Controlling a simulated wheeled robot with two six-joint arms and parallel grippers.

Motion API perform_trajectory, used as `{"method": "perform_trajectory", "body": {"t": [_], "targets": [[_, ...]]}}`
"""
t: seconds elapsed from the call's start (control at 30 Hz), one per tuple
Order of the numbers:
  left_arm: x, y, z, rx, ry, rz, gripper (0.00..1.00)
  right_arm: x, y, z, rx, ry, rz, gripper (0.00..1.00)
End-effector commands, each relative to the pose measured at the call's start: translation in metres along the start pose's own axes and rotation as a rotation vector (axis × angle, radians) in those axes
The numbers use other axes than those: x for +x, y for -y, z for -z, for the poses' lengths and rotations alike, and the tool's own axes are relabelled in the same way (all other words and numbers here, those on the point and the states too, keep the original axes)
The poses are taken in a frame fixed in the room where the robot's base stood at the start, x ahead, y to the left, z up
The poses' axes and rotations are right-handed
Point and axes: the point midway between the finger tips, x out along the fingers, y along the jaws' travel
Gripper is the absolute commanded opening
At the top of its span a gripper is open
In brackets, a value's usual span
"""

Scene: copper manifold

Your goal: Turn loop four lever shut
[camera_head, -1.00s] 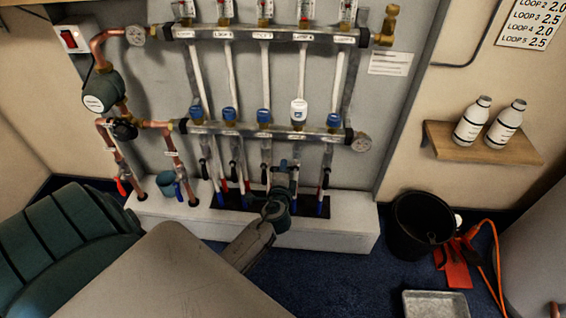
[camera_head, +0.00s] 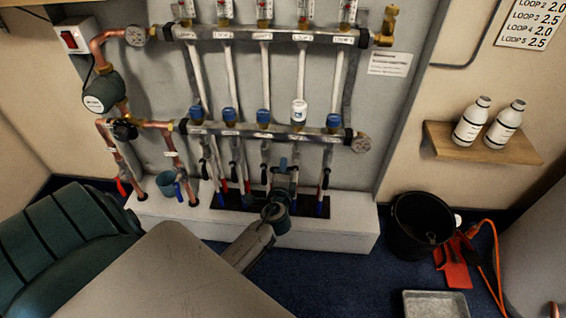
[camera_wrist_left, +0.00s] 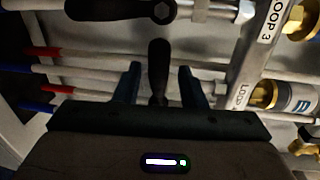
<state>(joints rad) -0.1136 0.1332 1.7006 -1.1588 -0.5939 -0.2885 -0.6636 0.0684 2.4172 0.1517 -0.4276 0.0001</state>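The black loop four lever (camera_wrist_left: 158,68) shows in the left wrist view, reaching down between my two finger tips. My left gripper (camera_wrist_left: 159,82) is open around it, with a gap visible on both sides. In the head view my left gripper (camera_head: 283,165) is at the lower pipes under the white cap (camera_head: 299,111) of the fourth loop, and it hides most of that lever. The loop three lever (camera_wrist_left: 120,9) lies beside it at the top of the left wrist view. My right gripper is not in view.
Neighbouring levers hang close by, one to the right (camera_head: 327,177) in the head view. The manifold bar (camera_head: 245,131) runs above them. A white plinth (camera_head: 340,228) stands below. A black bucket (camera_head: 420,226) and a grey tray (camera_head: 436,304) are on the floor at right.

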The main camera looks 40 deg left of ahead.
Motion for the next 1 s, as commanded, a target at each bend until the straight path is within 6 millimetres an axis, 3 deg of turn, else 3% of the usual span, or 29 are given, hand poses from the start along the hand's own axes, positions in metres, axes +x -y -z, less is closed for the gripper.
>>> {"method": "perform_trajectory", "body": {"t": [0.5,0.7,1.0], "targets": [[-0.092,-0.001,0.000,-0.001,0.000,-0.003,0.37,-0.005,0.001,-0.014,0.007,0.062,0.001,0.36],[-0.103,0.000,0.000,0.000,0.000,-0.001,0.37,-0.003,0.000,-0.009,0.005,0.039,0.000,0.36],[-0.103,0.000,0.000,0.001,0.000,-0.001,0.37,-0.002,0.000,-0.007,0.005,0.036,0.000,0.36]]}}
